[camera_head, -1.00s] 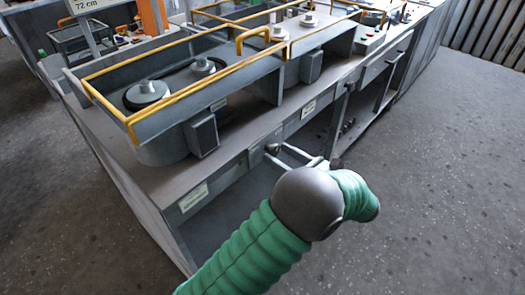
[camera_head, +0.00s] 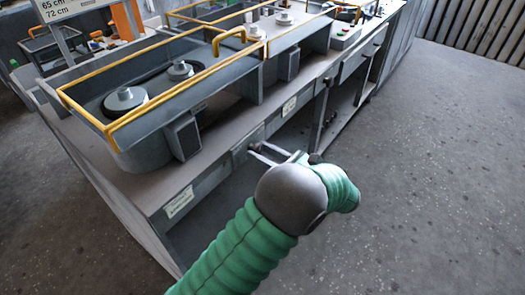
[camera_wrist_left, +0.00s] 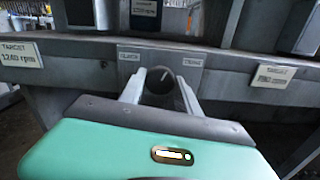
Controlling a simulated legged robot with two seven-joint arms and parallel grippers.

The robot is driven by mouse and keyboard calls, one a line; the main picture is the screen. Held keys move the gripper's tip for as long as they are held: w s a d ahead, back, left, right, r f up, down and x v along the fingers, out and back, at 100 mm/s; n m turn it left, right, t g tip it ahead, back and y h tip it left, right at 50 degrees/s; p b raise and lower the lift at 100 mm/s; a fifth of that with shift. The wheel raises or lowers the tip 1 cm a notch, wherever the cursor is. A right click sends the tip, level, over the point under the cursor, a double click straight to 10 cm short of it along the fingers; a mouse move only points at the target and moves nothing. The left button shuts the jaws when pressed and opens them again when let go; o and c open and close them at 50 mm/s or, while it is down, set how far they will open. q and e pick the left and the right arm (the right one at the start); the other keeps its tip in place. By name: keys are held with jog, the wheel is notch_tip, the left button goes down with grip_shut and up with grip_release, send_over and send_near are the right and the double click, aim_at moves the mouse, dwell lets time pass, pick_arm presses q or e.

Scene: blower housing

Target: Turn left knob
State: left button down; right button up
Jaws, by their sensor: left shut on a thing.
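The left knob (camera_wrist_left: 163,88) is a dark round knob with a light pointer line, on the front panel under the left blower housing. In the left wrist view the pointer line tilts to the upper right. My left gripper (camera_wrist_left: 160,92) reaches the panel with its two pale fingers on either side of the knob, shut on it. In the head view the left gripper (camera_head: 262,152) meets the panel edge, and the knob is small and partly hidden there. My right gripper is in neither view.
A label reading "TARGET 1240 rpm" (camera_wrist_left: 20,57) is left of the knob, and another target label (camera_wrist_left: 273,77) is right. The left housing (camera_head: 145,150) with a yellow rail stands above on the bench. Open floor (camera_head: 430,180) lies right.

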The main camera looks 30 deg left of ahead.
pick_arm(q)
jog(key=shift+r+n+p, duration=0.35)
jog(key=shift+n+p, duration=0.85)
jog(key=shift+f+n, duration=0.15)
jog(key=shift+n, duration=0.35)
jog(key=shift+f+n, duration=0.15)
jog(key=shift+n, duration=0.25)
jog(key=c, duration=1.2)
grip_release()
jog(key=shift+c, duration=0.2)
jog(key=o, duration=0.4)
jog(key=shift+w+a+f, duration=0.1)
jog(key=shift+a, duration=0.05)
jog(key=shift+c, duration=0.2)
